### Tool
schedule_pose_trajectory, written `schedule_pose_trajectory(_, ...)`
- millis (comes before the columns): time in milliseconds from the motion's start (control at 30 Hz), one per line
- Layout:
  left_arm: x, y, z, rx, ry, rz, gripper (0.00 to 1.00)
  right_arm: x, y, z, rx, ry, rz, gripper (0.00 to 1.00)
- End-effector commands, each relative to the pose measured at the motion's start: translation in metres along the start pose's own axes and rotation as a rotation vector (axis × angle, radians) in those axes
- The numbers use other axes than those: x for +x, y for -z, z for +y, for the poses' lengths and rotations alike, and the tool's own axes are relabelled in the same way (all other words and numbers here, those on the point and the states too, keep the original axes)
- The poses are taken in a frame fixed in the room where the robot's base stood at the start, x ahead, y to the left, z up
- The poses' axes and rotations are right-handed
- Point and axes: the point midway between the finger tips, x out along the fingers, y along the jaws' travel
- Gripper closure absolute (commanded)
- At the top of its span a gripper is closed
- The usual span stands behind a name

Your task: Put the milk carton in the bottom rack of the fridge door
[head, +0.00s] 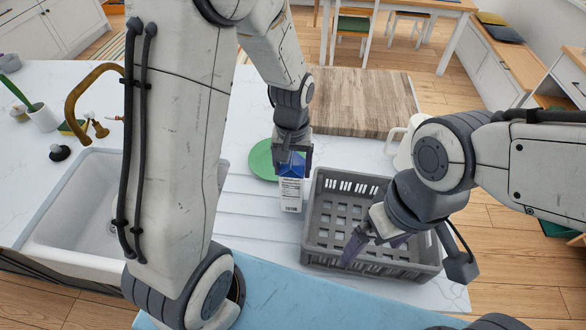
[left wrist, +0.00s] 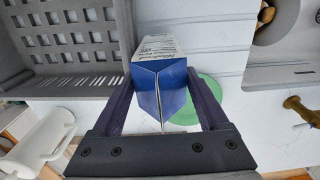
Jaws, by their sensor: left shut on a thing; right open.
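The milk carton (head: 291,187) is white with a blue gabled top. It stands upright on the white counter, between the sink and the grey crate. My left gripper (head: 292,156) comes down from above and is shut on the carton's blue top. In the left wrist view, the carton (left wrist: 160,80) sits between the two dark fingers of my left gripper (left wrist: 160,105). My right gripper (head: 372,240) is open and empty over the grey crate's front part. The fridge and its door racks are not in view.
The grey crate (head: 330,184) stands right of the carton. A green plate (head: 260,160) lies behind the carton. A wooden board (head: 365,100) is at the back, a white jug (head: 403,150) at the right. The sink (head: 75,215) with a brass tap (head: 82,95) is left.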

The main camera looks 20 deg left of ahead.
Motion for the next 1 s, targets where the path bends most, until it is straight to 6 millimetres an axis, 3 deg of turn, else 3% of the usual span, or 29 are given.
schedule_pose_trajectory(167,0.015,0.001,0.001,0.001,-0.001,0.002,1.00,-0.004,0.000,0.000,-0.001,0.000,0.000,0.00)
schedule_pose_trajectory(567,0.020,0.001,0.001,0.001,-0.001,0.004,1.00,-0.001,0.000,0.000,0.000,0.000,0.000,0.00)
schedule_pose_trajectory(600,0.019,0.001,0.001,0.001,-0.001,0.002,0.08,-0.002,0.000,0.000,0.000,0.000,0.000,0.00)
schedule_pose_trajectory(633,0.019,0.001,0.001,0.001,-0.001,0.002,0.00,-0.002,0.000,0.000,0.000,0.000,0.000,0.00)
schedule_pose_trajectory(1000,0.011,0.002,0.001,0.000,-0.002,0.005,0.00,-0.001,0.000,0.000,0.000,0.000,0.000,0.00)
